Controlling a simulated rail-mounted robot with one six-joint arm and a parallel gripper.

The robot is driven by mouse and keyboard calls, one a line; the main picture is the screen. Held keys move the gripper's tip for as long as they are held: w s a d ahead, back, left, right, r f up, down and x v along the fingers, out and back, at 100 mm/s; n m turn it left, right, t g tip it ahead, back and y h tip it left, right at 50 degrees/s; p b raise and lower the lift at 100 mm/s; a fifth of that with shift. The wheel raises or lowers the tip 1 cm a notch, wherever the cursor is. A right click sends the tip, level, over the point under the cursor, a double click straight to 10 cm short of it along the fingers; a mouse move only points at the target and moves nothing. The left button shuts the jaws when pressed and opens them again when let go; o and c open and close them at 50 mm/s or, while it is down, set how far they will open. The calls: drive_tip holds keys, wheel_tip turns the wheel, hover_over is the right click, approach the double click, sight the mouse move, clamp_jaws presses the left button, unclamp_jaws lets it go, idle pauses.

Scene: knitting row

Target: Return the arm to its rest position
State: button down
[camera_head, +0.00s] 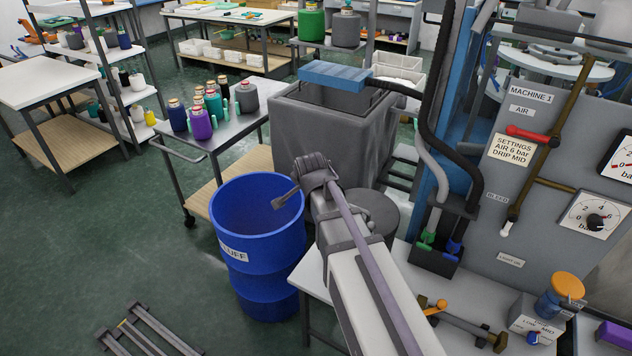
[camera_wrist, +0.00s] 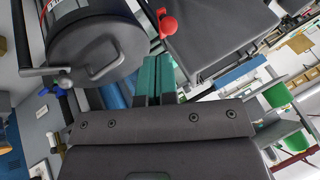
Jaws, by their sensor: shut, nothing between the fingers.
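My gripper (camera_wrist: 158,62) shows in the wrist view. Its two teal fingers lie side by side with no visible gap, shut and empty, in front of its dark grey body. In the head view my arm reaches up from the lower middle, and its wrist end is above the floor between the blue drum (camera_head: 257,262) and the machine panel (camera_head: 560,130). The fingers cannot be made out clearly there.
A grey bin (camera_head: 310,140) with a blue piece (camera_head: 335,76) on its rim stands behind the wrist. A trolley (camera_head: 215,137) with several cones is left of it. Hoses (camera_head: 465,150) hang at the right. Green floor at the left is open, except for a low dark frame (camera_head: 150,330).

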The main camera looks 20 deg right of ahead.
drive_tip(key=s+a+f+n+g+y, duration=0.1)
drive_tip(key=s+a+n+g, duration=0.2)
drive_tip(key=s+n, duration=0.3)
drive_tip(key=s+a+f+n+g+y, duration=0.1)
drive_tip(key=s+n, duration=0.5)
drive_tip(key=s, duration=0.7)
drive_tip(key=a+f+g, duration=0.1)
drive_tip(key=a+g, duration=0.1)
drive_tip(key=shift+g, duration=0.3)
